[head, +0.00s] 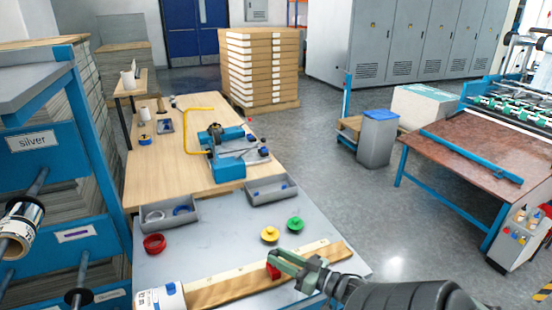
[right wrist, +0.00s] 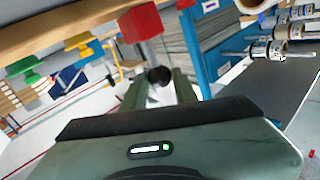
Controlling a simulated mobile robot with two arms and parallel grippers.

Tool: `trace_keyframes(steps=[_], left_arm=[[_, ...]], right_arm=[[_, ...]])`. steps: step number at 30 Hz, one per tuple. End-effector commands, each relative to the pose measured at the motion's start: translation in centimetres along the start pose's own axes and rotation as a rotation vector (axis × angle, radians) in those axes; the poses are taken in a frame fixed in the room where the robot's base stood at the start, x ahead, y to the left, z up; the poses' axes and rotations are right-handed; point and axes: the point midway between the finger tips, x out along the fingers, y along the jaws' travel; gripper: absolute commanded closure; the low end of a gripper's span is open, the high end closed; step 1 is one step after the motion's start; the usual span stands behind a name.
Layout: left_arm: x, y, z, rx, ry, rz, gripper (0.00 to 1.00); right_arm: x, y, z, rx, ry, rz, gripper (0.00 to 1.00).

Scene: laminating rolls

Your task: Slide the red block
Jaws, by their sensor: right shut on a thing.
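The red block (head: 274,270) sits at the wooden board (head: 225,290) with a pale scale strip, at the front of the grey table. My right gripper (head: 284,264) reaches in from the right and is shut on the red block, with the fingers partly covering it. In the right wrist view the red block (right wrist: 141,22) is against the board's edge (right wrist: 80,22), with a grey part below it. A dark round piece (right wrist: 160,76) shows near the fingers. My left gripper is not in view.
Grey trays (head: 170,215) stand farther back. A blue rack (head: 40,150) bounds the left side.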

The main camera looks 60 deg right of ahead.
Motion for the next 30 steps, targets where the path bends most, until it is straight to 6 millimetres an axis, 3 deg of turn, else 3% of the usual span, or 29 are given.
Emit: trace_keyframes(steps=[5,6,7,8,19,30], left_arm=[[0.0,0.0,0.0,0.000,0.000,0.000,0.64],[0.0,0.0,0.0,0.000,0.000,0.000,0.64],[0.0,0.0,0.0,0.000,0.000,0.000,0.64],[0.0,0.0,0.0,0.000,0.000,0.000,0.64],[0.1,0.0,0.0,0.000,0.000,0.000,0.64],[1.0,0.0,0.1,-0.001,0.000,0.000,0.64]], right_arm=[[0.0,0.0,0.0,0.000,0.000,0.001,1.00],[0.0,0.0,0.0,0.000,0.000,0.001,0.60],[0.0,0.0,0.0,0.000,0.000,0.001,0.52],[0.0,0.0,0.0,0.000,0.000,0.001,0.50],[-0.6,0.0,0.1,0.001,-0.002,0.001,0.50],[-6.4,0.1,0.3,0.001,-0.004,0.003,0.50]])
